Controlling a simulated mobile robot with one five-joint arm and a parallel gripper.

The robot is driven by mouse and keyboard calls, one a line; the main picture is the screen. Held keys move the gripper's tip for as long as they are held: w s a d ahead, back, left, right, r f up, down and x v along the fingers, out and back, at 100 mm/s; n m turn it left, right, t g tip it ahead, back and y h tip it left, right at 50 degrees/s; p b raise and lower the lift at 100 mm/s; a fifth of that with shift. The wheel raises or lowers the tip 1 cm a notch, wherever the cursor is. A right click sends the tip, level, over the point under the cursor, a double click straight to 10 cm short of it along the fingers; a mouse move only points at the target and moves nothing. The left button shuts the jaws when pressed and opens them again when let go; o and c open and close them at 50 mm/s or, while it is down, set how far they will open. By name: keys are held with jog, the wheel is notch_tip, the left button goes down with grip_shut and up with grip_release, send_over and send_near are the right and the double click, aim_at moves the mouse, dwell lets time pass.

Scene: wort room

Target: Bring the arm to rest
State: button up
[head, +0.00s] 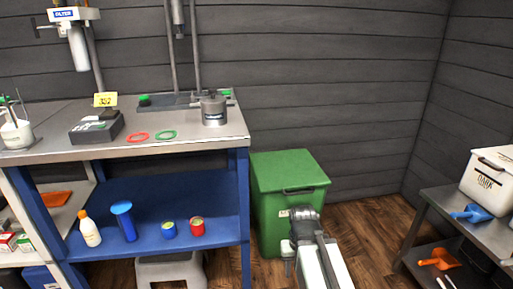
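My arm (321,262) reaches up from the bottom edge, right of centre, in front of the green lidded bin (281,178). Its dark joint overlaps the lower right of the bin's front. My gripper (288,266) seems to be the small part hanging down at the left of that joint. It is too small and partly hidden, so I cannot tell whether its fingers are open or shut. I see nothing held in it.
A steel-topped bench (186,147) with a blue shelf (150,200) stands left of the bin. A grey stool (172,268) is under it. A steel rack (450,212) with a white tub (489,180) stands at right. Wooden floor (368,232) lies clear between bin and rack.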

notch_tip(320, 180, up, 37)
jog(key=p, duration=3.3)
jog(key=shift+p, duration=0.3)
jog(key=shift+a, duration=0.1)
